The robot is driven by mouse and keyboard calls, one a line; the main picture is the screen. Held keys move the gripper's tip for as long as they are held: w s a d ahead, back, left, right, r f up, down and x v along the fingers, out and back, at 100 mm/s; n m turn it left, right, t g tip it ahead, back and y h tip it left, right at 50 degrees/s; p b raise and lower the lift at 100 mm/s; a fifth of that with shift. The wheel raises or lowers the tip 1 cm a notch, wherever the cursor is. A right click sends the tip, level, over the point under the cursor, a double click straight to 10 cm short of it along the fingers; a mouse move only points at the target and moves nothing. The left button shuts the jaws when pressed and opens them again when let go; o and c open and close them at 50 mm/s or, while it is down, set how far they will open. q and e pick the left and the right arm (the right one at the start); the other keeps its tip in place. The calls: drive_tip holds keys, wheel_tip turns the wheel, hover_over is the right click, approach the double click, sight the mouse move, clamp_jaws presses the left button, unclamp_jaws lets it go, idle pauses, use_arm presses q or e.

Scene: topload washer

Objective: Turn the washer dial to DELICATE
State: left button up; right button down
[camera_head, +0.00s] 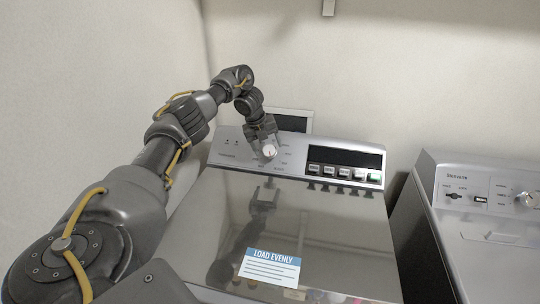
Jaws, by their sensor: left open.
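The topload washer (318,236) stands in front of me with its glossy lid closed. Its control panel (228,148) runs along the back edge. The white round dial (269,151) sits on the left half of the panel. My left gripper (265,153) is open at the dial, with its fingers around or just in front of it; I cannot tell if they touch it. The gripper covers part of the dial and nearby markings. The labels around the dial are too small to read. My right gripper is not in view.
A dark display and a row of several buttons (344,172) lie right of the dial. A blue and white "LOAD EVENLY" label (270,265) is on the lid. A second appliance (490,215) stands to the right across a narrow gap. Walls close off the back and left.

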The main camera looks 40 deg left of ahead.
use_arm(q)
drive_tip(key=p+v, duration=0.2)
drive_tip(key=v, duration=0.3)
drive_tip(key=shift+s+r, duration=0.2)
drive_tip(key=shift+r, duration=0.1)
